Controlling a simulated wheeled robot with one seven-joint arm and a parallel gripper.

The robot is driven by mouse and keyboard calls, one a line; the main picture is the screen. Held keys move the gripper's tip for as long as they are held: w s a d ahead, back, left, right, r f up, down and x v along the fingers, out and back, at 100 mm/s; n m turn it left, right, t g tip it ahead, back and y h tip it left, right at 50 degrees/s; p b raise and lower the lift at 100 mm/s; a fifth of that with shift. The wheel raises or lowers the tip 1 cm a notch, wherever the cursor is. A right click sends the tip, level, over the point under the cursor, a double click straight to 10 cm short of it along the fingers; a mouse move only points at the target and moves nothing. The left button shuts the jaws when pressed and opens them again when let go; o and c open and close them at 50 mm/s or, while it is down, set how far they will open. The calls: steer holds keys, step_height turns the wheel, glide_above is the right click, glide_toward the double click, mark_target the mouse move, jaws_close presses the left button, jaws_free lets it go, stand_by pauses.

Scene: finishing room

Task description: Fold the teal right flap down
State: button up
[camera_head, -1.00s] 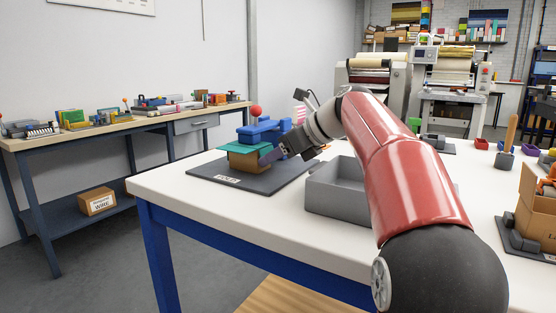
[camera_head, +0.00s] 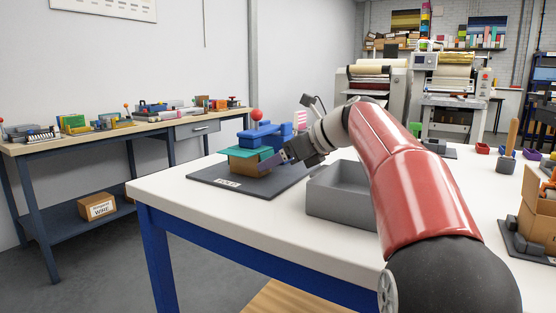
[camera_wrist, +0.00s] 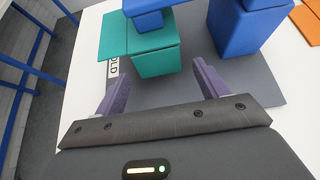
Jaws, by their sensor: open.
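A small brown box (camera_head: 248,167) with teal flaps stands on a dark grey mat (camera_head: 215,181) at the table's left. One teal flap (camera_head: 240,152) reaches out on its left side. It also shows flat in the wrist view (camera_wrist: 115,36). The teal panel on the near side (camera_wrist: 156,65) lies just ahead of my fingers; its exact angle is unclear. A blue tool part (camera_wrist: 150,20) sits over the box top. My gripper (camera_wrist: 160,84) is open and empty, its purple fingers spread apart before that panel. In the head view my gripper (camera_head: 280,166) is right of the box and partly hides its right side.
A blue clamp-like tool (camera_head: 265,132) with a red knob (camera_head: 257,115) stands behind the box. An empty grey tray (camera_head: 335,204) is right of the mat, under my arm. An open cardboard carton (camera_head: 537,212) stands at the far right. The table's front left is clear.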

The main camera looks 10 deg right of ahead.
steer(key=v, duration=0.7)
steer(key=shift+s+d+p, duration=0.1)
steer(key=shift+p, duration=0.3)
